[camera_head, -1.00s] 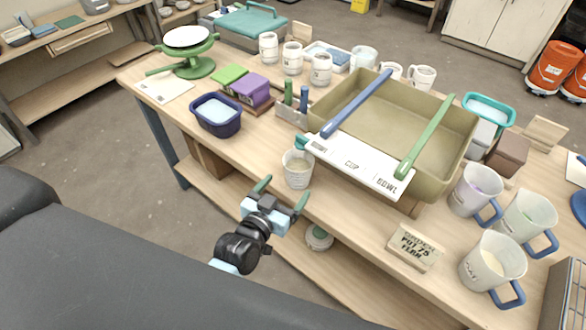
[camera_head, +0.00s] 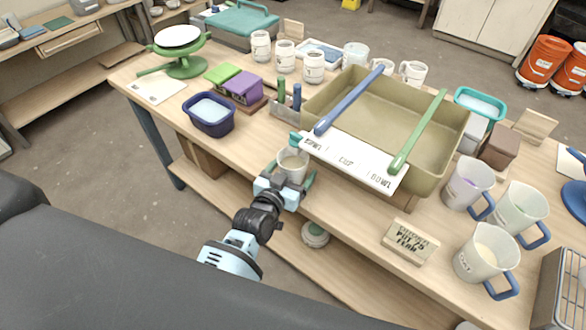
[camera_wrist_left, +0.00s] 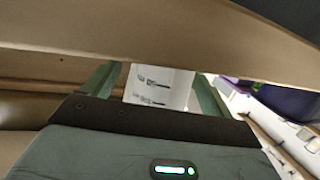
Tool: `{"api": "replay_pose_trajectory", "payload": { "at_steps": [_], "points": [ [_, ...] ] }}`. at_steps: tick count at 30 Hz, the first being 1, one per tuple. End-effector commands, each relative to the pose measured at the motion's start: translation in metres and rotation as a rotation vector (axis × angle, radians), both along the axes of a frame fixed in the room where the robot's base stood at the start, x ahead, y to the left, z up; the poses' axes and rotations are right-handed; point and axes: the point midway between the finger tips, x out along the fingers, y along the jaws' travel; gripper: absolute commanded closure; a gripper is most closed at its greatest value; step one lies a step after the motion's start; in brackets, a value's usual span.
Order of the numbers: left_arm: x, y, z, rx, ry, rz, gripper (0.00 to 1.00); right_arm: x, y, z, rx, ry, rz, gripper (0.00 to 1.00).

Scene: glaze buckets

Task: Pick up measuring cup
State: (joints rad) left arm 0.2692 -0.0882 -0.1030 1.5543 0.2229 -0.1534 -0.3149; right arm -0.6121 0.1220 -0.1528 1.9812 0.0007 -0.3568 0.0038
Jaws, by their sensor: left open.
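The measuring cup (camera_head: 293,161) is a small white cup with pale contents, upright near the table's front edge, just in front of the white lettered board. My left gripper (camera_head: 289,176) is open at the cup, its green fingers on either side of it. In the left wrist view the cup (camera_wrist_left: 160,88) shows dark markings and stands between the two fingers, with gaps visible; its top is hidden by a wooden edge across the view. My right gripper is not in view.
The olive basin (camera_head: 325,101) with blue and green sticks stands behind the cup. The navy tub (camera_head: 209,127) is to the left. A lettered block (camera_head: 410,242) and several blue-handled pitchers, including the front one (camera_head: 476,262), stand to the right.

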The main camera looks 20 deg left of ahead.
Motion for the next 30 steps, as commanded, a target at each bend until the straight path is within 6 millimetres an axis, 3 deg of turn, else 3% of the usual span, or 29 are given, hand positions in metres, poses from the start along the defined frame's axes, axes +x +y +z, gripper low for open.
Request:
{"api": "replay_pose_trajectory", "payload": {
  "at_steps": [9,21,30],
  "points": [
    [0.0039,-0.0007,-0.0011,-0.001,0.001,0.0,0.16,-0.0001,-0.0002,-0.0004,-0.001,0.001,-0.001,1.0],
    [0.0037,-0.0009,-0.0012,-0.001,0.001,0.0,0.69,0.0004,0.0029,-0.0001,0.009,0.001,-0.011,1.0],
    [0.004,-0.0009,0.0001,-0.001,-0.001,0.0,0.71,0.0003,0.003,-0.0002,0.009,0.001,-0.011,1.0]
  ]
}}
